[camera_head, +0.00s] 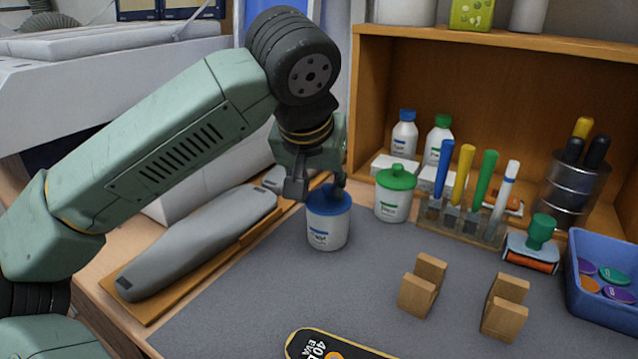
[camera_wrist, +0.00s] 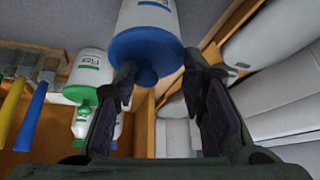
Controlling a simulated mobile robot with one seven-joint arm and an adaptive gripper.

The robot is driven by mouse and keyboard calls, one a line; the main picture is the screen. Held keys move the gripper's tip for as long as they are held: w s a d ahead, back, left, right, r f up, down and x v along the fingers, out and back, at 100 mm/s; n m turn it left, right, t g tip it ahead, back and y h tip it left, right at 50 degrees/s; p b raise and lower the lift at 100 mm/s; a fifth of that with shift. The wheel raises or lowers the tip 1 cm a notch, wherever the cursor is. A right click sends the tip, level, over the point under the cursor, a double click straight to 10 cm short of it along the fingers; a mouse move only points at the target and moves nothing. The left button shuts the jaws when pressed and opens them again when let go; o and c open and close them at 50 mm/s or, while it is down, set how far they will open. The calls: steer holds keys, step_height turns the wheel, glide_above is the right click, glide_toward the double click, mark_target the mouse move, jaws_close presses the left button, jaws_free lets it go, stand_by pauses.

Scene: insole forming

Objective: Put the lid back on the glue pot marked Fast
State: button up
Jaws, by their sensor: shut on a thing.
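A white glue pot (camera_head: 328,235) with a blue label stands on the grey mat; its label is too small to read surely. The blue lid (camera_head: 330,200) sits on its mouth and looks level. My gripper (camera_head: 318,190) points down over it and is shut on the blue lid. In the wrist view the lid (camera_wrist: 145,52) and its knob lie by my fingers (camera_wrist: 160,85), with the white pot (camera_wrist: 148,14) beyond. A second white pot (camera_head: 391,208) with a green lid (camera_head: 396,177) stands to the right; it also shows in the wrist view (camera_wrist: 90,70).
A grey insole form (camera_head: 200,240) lies left.

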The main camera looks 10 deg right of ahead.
steer(key=o, duration=1)
steer(key=o, duration=0.5)
step_height(320, 180, up, 7)
steer(key=p, duration=0.5)
steer(key=shift+p, duration=0.35)
steer(key=shift+c, duration=0.5)
jaws_close()
stand_by(0.5)
